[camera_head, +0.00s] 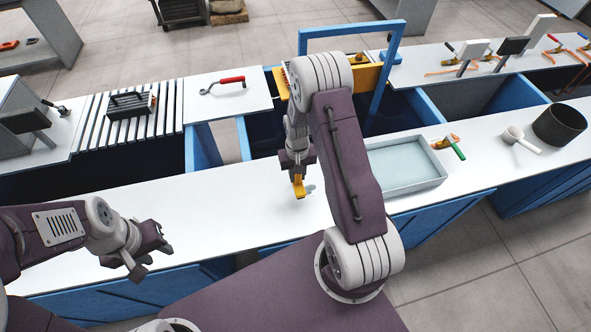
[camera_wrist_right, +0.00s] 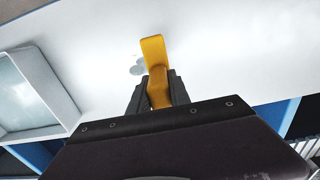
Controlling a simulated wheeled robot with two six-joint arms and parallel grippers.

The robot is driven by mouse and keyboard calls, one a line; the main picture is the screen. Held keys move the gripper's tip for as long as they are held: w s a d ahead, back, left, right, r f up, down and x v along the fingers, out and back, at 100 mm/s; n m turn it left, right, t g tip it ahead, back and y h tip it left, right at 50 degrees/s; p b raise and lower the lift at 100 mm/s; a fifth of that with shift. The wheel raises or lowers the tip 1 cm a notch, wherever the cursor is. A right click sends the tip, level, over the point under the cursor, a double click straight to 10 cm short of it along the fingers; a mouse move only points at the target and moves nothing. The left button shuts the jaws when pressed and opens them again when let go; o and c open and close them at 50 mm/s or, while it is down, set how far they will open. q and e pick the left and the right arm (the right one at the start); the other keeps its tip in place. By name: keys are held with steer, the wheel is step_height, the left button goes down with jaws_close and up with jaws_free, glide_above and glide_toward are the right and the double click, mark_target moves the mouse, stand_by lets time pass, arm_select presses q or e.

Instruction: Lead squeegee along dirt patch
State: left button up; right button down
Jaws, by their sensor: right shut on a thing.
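My right gripper (camera_head: 297,170) points down over the white worktop and is shut on the yellow squeegee (camera_head: 299,188). In the right wrist view the squeegee (camera_wrist_right: 154,55) sticks out between the black fingers (camera_wrist_right: 158,88). A faint grey dirt patch (camera_head: 311,188) lies on the worktop just right of the squeegee. In the wrist view the patch (camera_wrist_right: 137,68) shows left of the squeegee, partly hidden behind it. I cannot tell whether the squeegee touches the worktop. My left gripper (camera_head: 148,258) is open and empty over the front left of the worktop.
A shallow grey tray (camera_head: 418,184) stands right of the right gripper, with a green-handled tool (camera_head: 454,147) beyond it. A white scoop (camera_head: 520,139) and a dark pot (camera_head: 559,124) are further right. A blue frame (camera_head: 392,80) rises behind. The worktop (camera_head: 225,205) is clear between the grippers.

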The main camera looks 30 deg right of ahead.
mark_target(300, 182)
steer(key=shift+d+f, duration=0.2)
steer(key=shift+f, duration=0.15)
steer(key=f+b, duration=0.2)
steer(key=f, duration=0.1)
steer(key=f+b, duration=0.1)
steer(key=b, duration=0.1)
steer(key=shift+s+d+f, duration=0.15)
steer(key=shift+d+f, duration=0.15)
steer(key=shift+s+d+r+p, duration=0.15)
steer(key=shift+d+r+p, duration=0.45)
steer(key=shift+d, duration=0.3)
steer(key=d, duration=0.2)
steer(key=s+d, duration=0.1)
steer(key=d, duration=0.4)
steer(key=shift+s+d, duration=0.15)
steer(key=shift+s, duration=0.2)
steer(key=shift+f, duration=0.1)
steer(key=shift+f, duration=0.7)
steer(key=shift+f, duration=0.25)
